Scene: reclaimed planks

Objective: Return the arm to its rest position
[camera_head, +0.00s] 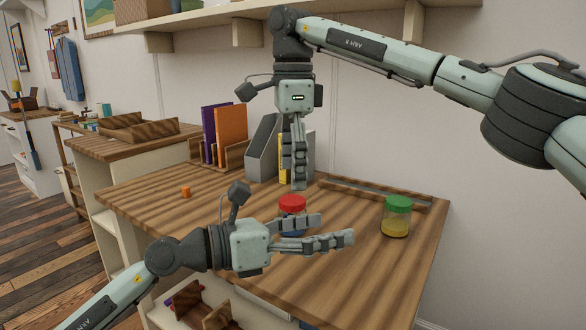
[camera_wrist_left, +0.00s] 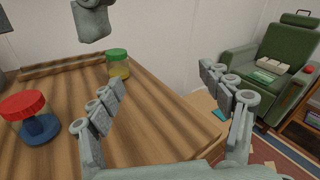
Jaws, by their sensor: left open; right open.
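My left gripper (camera_head: 336,228) reaches in over the table from the left, roughly level, open and empty. In the left wrist view its two fingers (camera_wrist_left: 163,88) stand wide apart with nothing between them. My right gripper (camera_head: 298,186) hangs fingers down over the back of the table, open, with nothing seen held. A jar with a red lid (camera_head: 292,202) and blue lower part stands behind my left gripper, which partly hides it; it also shows in the left wrist view (camera_wrist_left: 24,104). A jar with a green lid (camera_head: 397,204) and yellow contents stands further right, apart from both grippers.
The wooden table (camera_head: 370,285) is clear at the front right. An orange cube (camera_head: 186,192) lies at its left. Orange and purple folders (camera_head: 231,135) and a grey file holder (camera_head: 263,150) stand at the back. A shelf hangs above. A green armchair (camera_wrist_left: 265,60) stands beyond the table.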

